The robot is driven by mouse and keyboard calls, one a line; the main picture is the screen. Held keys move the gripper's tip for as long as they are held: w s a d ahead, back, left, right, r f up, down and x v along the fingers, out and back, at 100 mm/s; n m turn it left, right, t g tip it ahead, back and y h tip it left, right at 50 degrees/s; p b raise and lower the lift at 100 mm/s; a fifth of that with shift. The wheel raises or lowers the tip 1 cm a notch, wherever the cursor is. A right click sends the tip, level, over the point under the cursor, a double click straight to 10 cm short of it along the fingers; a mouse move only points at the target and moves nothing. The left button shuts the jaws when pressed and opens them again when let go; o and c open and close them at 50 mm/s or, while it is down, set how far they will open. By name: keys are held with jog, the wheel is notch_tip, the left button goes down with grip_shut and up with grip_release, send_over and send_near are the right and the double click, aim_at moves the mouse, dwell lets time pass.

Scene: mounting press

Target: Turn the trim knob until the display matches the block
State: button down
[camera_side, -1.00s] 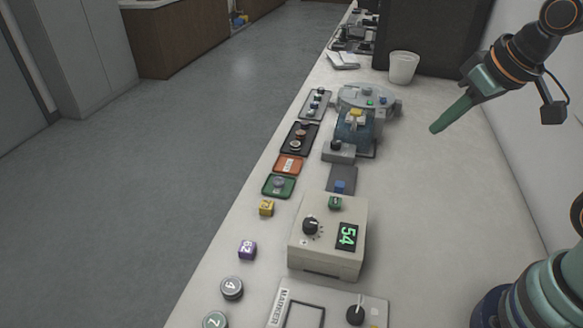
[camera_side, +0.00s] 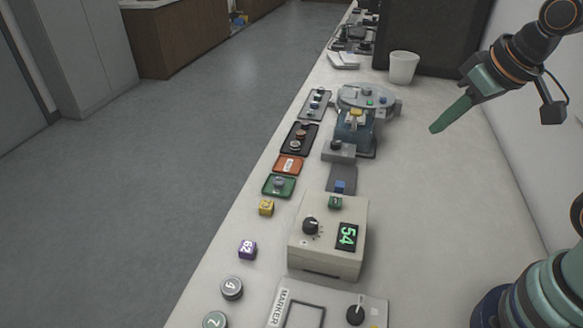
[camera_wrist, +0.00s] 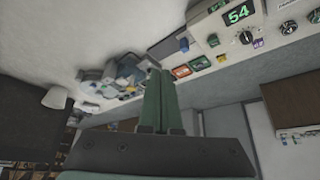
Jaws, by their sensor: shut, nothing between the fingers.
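A beige box (camera_side: 327,258) on the bench carries a black knob (camera_side: 311,226) with a pale pointer line and tick marks. Its dark display (camera_side: 347,237) reads 54 in green. A small green block (camera_side: 335,202) sits at the box's far edge; its marking is too small to read. A purple block (camera_side: 247,250) marked 62 lies left of the box, and a yellow block (camera_side: 266,207) lies farther back. My gripper (camera_side: 436,129) is shut and empty, in the air beyond and right of the box, touching nothing. The wrist view shows the display (camera_wrist: 238,14) and knob (camera_wrist: 246,38) at upper right.
A blue-grey press (camera_side: 366,97) stands farther back, with a white cup (camera_side: 403,68) behind it. Coloured trays (camera_side: 279,187) line the left bench edge. A marker panel (camera_side: 375,310) with another knob and round numbered pieces (camera_side: 231,288) lie in front. The bench right of the box is clear.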

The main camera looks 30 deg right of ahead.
dwell(0.3)
jog(key=c, duration=0.8)
grip_release()
jog(key=shift+w+a, duration=0.1)
jog(key=shift+a, duration=0.05)
jog(key=shift+o, duration=1.1)
jog(key=w+a+g, duration=0.3)
jog(key=w+a, duration=0.2)
jog(key=a, duration=0.6)
jog(key=shift+a+f+m+g+y, duration=0.15)
jog(key=shift+f+m+g+y, duration=0.15)
jog(key=shift+f+y, duration=0.15)
jog(key=g, duration=0.2)
send_near(311, 222)
jog(key=shift+m+h, duration=0.3)
jog(key=shift+h, duration=0.15)
jog(key=f, duration=0.5)
jog(key=a+f, duration=0.1)
jog(key=f, duration=0.2)
jog(key=shift+f, duration=0.3)
grip_shut()
